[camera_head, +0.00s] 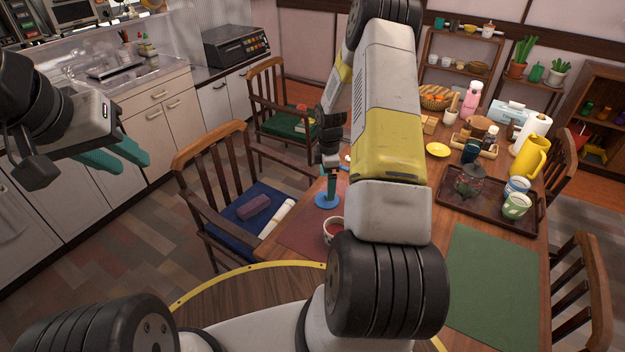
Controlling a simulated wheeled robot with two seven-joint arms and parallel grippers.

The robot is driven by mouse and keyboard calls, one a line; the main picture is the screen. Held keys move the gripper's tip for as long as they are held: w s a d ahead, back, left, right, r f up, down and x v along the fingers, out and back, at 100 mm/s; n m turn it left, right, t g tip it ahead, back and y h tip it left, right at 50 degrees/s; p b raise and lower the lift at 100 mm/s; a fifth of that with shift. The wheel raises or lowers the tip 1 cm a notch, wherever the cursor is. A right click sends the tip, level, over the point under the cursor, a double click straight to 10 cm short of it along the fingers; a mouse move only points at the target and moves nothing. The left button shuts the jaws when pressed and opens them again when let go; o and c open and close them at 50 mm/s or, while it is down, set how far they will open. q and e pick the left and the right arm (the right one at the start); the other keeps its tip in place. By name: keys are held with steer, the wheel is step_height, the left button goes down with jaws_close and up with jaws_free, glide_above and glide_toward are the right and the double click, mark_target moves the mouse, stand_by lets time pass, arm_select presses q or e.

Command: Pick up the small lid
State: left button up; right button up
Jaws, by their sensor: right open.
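A small round blue disc (324,202), which looks like the small lid, lies on the reddish mat near the left edge of the dining table. My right gripper (329,196) points down right over it, with its teal fingers at or just above the disc. The gap between these fingers is hard to see, and whether they touch the disc cannot be told. My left gripper (128,157) is open and empty, out over the floor in front of the kitchen cabinets, well away from the table.
A white cup (333,231) with red contents stands close to the disc. My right arm hides the table's middle. A dark tray (455,201) with a teapot and mugs stands at right, beside a green mat (483,290). Wooden chairs (217,165) stand along the table's left side.

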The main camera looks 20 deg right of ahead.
steer(key=f, duration=0.5)
steer(key=shift+s+f, duration=0.25)
steer(key=shift+s, duration=0.1)
steer(key=c, duration=1.4)
steer(key=shift+r, duration=0.1)
